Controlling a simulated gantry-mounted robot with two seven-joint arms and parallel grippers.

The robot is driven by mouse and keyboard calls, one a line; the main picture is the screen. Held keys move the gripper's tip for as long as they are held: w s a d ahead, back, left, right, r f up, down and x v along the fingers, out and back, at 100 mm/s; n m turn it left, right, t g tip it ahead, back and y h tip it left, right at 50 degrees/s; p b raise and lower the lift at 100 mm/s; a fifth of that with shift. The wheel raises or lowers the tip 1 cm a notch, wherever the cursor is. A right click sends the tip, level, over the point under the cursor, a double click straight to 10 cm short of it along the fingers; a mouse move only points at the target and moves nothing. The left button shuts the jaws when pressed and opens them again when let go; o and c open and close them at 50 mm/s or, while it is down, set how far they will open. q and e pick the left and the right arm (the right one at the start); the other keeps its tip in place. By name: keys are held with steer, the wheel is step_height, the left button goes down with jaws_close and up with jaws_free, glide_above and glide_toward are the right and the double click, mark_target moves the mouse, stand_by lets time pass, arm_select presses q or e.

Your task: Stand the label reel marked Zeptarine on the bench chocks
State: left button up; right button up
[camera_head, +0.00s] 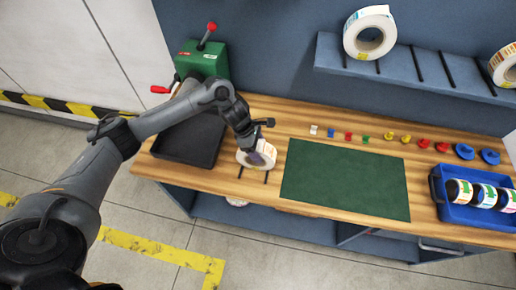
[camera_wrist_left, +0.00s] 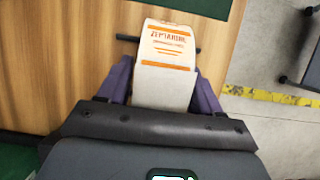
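The Zeptarine label reel (camera_head: 243,158) is white with orange print and stands upright at the front of the wooden bench. In the left wrist view its marked rim (camera_wrist_left: 168,50) faces the camera, with the name readable. My left gripper (camera_head: 262,155) is over the reel from above. Its purple fingers (camera_wrist_left: 163,80) lie against both sides of the reel and appear shut on it. The dark bench chocks (camera_head: 254,175) show as bars under the reel, and also beside it in the left wrist view (camera_wrist_left: 128,38). Whether the reel's weight rests on them is hard to tell. My right gripper is out of view.
A black tray (camera_head: 170,158) and a green machine (camera_head: 203,62) with red handles are left. A green mat (camera_head: 345,180) lies right of the reel, with small coloured pieces behind it. A blue crate (camera_head: 440,196) holds reels. A wall shelf (camera_head: 400,64) carries more reels.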

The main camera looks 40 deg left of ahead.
arm_select(q)
steer(key=o, duration=0.4)
steer(key=shift+c, duration=0.2)
